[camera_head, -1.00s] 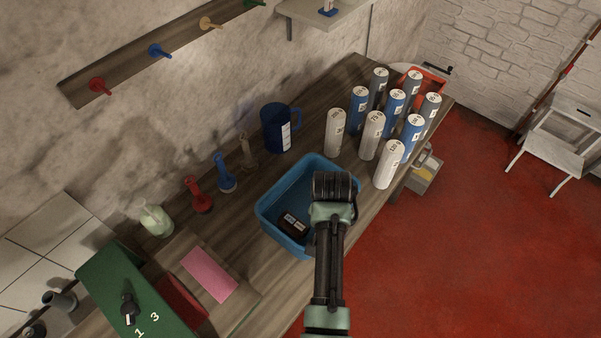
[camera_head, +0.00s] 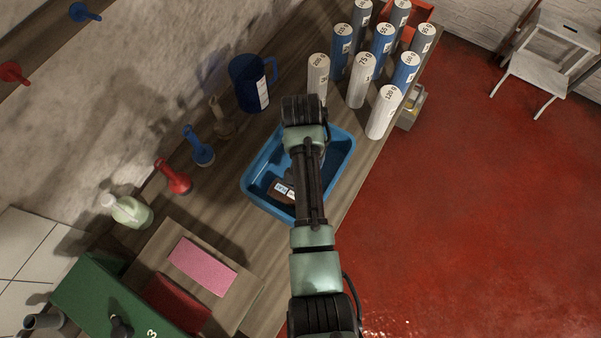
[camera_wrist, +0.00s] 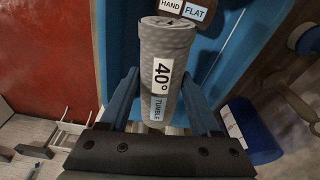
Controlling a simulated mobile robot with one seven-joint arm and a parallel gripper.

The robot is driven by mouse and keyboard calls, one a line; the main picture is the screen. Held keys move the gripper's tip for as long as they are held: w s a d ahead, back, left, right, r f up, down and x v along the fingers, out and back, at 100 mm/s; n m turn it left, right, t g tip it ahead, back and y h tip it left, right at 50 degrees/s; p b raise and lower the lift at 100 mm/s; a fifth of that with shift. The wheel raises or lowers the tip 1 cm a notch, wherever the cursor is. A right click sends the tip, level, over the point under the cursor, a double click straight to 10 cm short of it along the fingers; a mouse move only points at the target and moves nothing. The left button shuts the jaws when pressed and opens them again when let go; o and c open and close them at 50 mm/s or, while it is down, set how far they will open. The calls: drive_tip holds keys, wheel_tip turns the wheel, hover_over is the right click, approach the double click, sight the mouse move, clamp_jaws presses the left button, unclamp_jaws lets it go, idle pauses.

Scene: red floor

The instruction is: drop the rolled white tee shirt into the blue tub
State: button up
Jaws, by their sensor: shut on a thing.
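The rolled tee shirt (camera_wrist: 166,58) looks pale grey in the wrist view and bears a white label reading "40° TUMBLE". My gripper (camera_wrist: 163,98) is shut on it, with a blue finger on each side. In the head view my arm hides both the fingers and the shirt. The blue tub (camera_head: 340,165) stands on the bench beneath my arm. Its blue wall (camera_wrist: 240,60) is behind the held roll in the wrist view. A dark brown roll (camera_head: 281,190) with white labels lies in the tub; its "HAND" and "FLAT" labels show in the wrist view.
Several numbered cylinders (camera_head: 362,75) stand beyond the tub at right. A blue jug (camera_head: 248,84), a blue bottle-like object (camera_head: 198,148) and a red one (camera_head: 173,177) line the wall side. A pink sheet (camera_head: 202,265) and green box (camera_head: 105,300) are at lower left. Red floor is open right.

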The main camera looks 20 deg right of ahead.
drive_tip(key=shift+f+b, duration=0.5)
drive_tip(key=shift+f, duration=0.35)
drive_tip(key=o, duration=1.5)
drive_tip(key=shift+c, duration=0.2)
drive_tip(key=r, duration=0.4)
drive_tip(key=s+a+r, duration=0.1)
drive_tip(key=r, duration=0.8)
drive_tip(key=shift+s+a+b, duration=0.15)
drive_tip(key=shift+s+b, duration=0.05)
drive_tip(key=shift+b, duration=0.1)
